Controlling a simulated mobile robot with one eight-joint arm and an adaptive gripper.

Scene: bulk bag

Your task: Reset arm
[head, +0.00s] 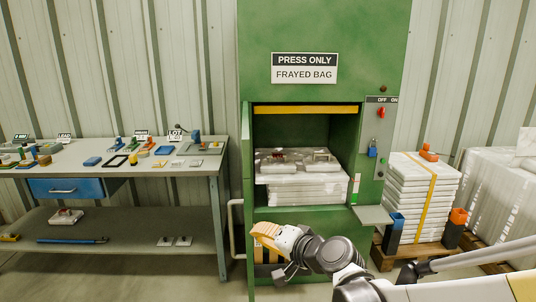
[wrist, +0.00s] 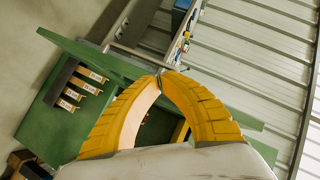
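My arm reaches in from the lower right of the head view. My gripper (head: 263,234), with yellow ribbed fingers, is in front of the lower part of the green press (head: 323,30), below its opening. In the wrist view the fingertips (wrist: 161,73) meet, and nothing shows held between them. The press opening holds a stack of white wrapped bags (head: 305,188), with a small red-marked item on top.
A workbench (head: 130,172) with several small items and a blue drawer (head: 62,188) stands at left. A white stack (head: 413,190) with a yellow strap sits on a pallet at right. A small shelf (head: 373,214) juts from the press. A blue padlock (head: 372,150) hangs by the switch.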

